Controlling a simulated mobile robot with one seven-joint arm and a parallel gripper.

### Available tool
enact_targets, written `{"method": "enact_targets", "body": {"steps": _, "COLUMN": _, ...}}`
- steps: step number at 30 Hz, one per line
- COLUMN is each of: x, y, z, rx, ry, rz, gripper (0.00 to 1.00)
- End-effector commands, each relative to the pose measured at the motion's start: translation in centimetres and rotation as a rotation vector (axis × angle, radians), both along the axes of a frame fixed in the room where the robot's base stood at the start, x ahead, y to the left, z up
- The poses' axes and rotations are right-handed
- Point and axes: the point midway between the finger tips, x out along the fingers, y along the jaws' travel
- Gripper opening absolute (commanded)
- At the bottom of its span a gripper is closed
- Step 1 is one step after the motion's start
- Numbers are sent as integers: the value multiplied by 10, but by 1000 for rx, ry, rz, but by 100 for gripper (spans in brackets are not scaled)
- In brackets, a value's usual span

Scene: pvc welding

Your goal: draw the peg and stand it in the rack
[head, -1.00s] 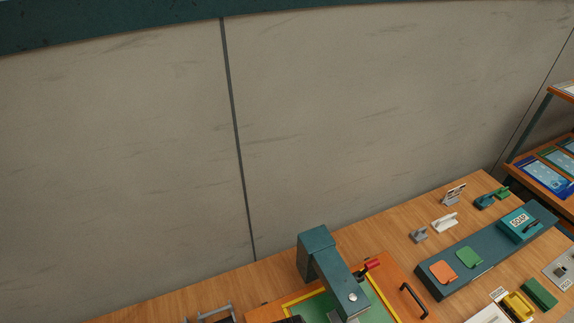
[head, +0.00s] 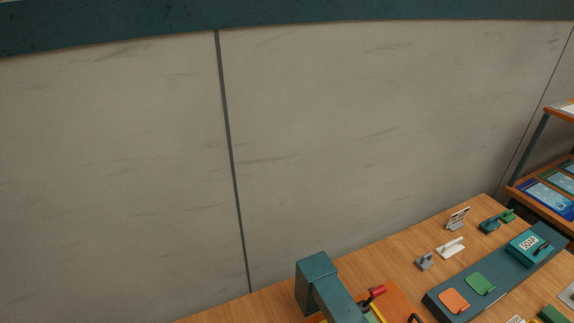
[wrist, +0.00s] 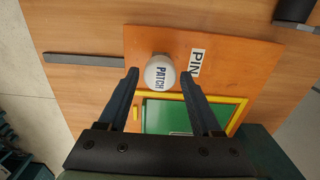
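My gripper (wrist: 159,76) is open in the wrist view, its two dark fingers apart with no object clamped between them. A round white piece labelled PATCH (wrist: 160,72) lies between and just beyond the fingertips. It sits on an orange board (wrist: 225,60) beside a white label reading PIN (wrist: 196,62). I cannot tell if this white piece is the top of the peg, nor whether a finger touches it. No rack is clearly recognisable in either view. My gripper is not in the head view.
A yellow-framed green panel (wrist: 170,117) is set in the board. A grey bar (wrist: 85,60) lies left of it. In the head view, a teal arm-like fixture (head: 318,280) rises at the bottom, with a red-ended handle (head: 377,291) beside it. Small items stand rightward on the wooden bench (head: 385,262).

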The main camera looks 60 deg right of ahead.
Motion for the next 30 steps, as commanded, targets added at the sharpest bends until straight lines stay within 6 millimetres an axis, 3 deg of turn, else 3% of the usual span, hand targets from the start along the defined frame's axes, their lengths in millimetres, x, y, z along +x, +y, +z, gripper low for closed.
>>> {"method": "enact_targets", "body": {"steps": 1, "x": 0, "y": 0, "z": 0, "rx": 0, "ry": 0, "rz": 0, "gripper": 55}}
{"method": "enact_targets", "body": {"steps": 10, "x": 0, "y": 0, "z": 0, "rx": 0, "ry": 0, "rz": 0, "gripper": 1}}
{"method": "enact_targets", "body": {"steps": 30, "x": 0, "y": 0, "z": 6, "rx": 0, "ry": 0, "rz": 0, "gripper": 0}}
